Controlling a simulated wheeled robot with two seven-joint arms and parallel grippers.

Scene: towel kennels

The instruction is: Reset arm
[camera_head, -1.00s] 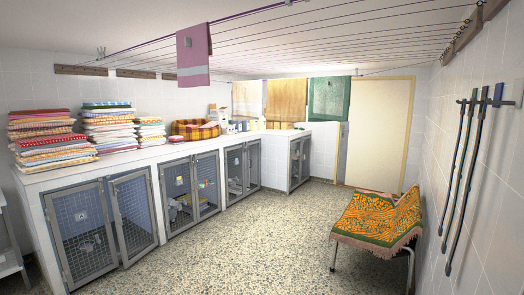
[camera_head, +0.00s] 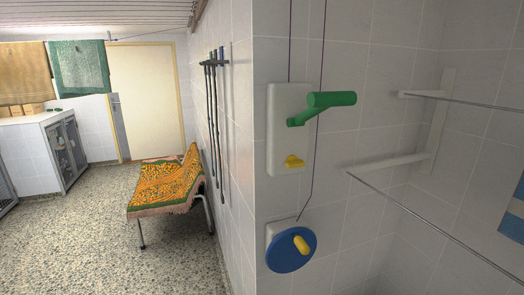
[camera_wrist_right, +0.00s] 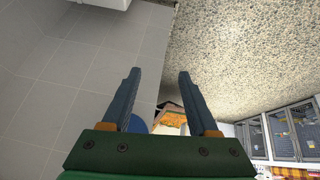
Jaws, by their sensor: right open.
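My right gripper (camera_wrist_right: 156,88) is open in the right wrist view, its two dark fingers apart with nothing between the tips. Beyond and between the fingers, lower down, part of the cloth-covered chair and a blue round shape show. Neither gripper shows in the head view. The right arm's full pose is not visible. My left gripper is in neither current view.
A tiled wall corner holds a white plate (camera_head: 288,150) with a green crank handle (camera_head: 330,99) and a blue disc (camera_head: 287,250) with a yellow knob. A chair (camera_head: 168,185) under an orange-green cloth stands left of it. Speckled floor (camera_head: 90,240) is open. Wire-door kennels (camera_wrist_right: 292,135) show lower right.

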